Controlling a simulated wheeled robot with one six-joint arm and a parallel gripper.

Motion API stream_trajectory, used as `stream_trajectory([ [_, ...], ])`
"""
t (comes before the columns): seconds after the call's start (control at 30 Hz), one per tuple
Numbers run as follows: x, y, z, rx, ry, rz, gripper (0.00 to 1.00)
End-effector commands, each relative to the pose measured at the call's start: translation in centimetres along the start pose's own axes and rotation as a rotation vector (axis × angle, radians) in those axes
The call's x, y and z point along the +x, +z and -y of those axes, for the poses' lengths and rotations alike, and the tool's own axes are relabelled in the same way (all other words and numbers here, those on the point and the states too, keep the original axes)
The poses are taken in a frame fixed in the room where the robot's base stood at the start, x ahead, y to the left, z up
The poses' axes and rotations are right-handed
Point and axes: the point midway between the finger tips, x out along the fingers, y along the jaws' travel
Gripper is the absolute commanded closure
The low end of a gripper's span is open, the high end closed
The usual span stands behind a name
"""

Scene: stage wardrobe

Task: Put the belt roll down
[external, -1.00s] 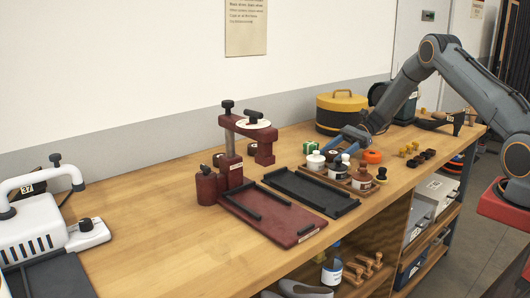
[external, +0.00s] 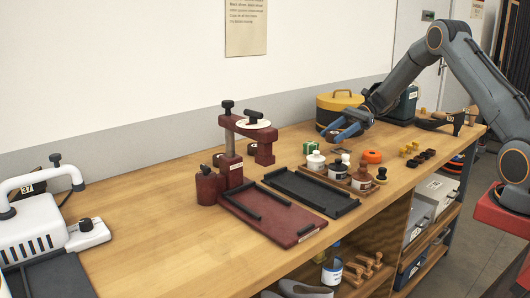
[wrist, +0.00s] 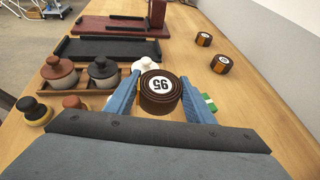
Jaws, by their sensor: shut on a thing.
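The belt roll (wrist: 160,94) is a dark brown coil with a white label reading 95. In the wrist view it sits between the blue fingers of my gripper (wrist: 160,97), which is shut on it. In the external view my gripper (external: 333,133) is above the bench, over the area behind the jars; the roll is mostly hidden by the fingers there.
Bare wood lies along the wall.

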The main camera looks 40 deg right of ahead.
Motion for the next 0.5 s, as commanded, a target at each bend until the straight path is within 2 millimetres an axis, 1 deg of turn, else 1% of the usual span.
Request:
stream_trajectory([
  [0.03, -0.3, 0.7, 0.1, -0.002, -0.001, -0.001, 0.80],
  [0.17, -0.4, 1.8, 0.6, 0.004, -0.014, -0.001, 0.80],
  [0.27, 0.3, 2.2, 2.5, 0.024, -0.060, -0.001, 0.80],
  [0.37, 1.8, 2.5, 5.8, 0.060, -0.146, 0.000, 0.80],
  [0.4, 2.4, 2.7, 7.5, 0.079, -0.193, 0.000, 0.80],
  [0.47, 3.4, 3.0, 10.1, 0.110, -0.268, 0.000, 0.80],
  [0.5, 3.9, 3.2, 11.9, 0.132, -0.321, 0.001, 0.80],
])
